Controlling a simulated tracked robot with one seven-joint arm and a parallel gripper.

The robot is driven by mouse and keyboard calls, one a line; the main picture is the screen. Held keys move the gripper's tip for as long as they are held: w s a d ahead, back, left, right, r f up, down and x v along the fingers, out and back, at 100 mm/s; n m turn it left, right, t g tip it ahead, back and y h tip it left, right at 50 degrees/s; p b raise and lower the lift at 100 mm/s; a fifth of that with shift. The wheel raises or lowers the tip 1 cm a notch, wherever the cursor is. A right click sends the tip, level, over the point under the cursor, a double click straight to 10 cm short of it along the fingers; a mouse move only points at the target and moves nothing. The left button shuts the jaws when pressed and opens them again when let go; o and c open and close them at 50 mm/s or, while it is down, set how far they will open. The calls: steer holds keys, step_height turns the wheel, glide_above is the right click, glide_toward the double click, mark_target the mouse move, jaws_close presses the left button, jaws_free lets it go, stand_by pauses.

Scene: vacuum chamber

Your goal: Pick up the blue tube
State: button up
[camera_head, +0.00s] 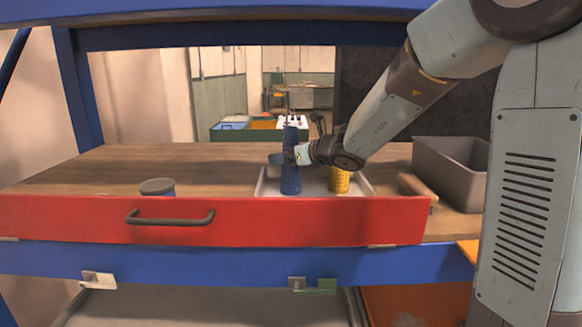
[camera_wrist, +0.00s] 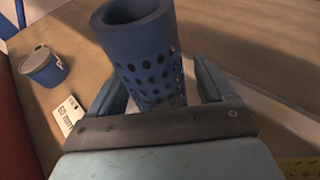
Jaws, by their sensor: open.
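The blue tube (camera_head: 291,165) stands upright on a light tray (camera_head: 262,184) on the wooden bench. It is tall and perforated, with a hollow top. My gripper (camera_head: 287,157) is at the tube's upper half in the head view. In the wrist view the tube (camera_wrist: 145,50) rises between the two spread fingers of my gripper (camera_wrist: 160,85), one on each side. The fingers are open, and I cannot tell whether either touches the tube. The tube's lower part is hidden by my gripper in the wrist view.
A yellow perforated tube (camera_head: 339,181) stands on the tray, right of the blue one. A grey bin (camera_head: 462,165) is at the right. A blue lidded tin (camera_head: 157,187) is at the left, with a white label card (camera_wrist: 69,116) nearby. A red drawer front (camera_head: 90,222) edges the bench.

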steer(key=shift+w+a+f, duration=0.1)
steer(key=shift+w+a, duration=0.15)
steer(key=c, duration=1)
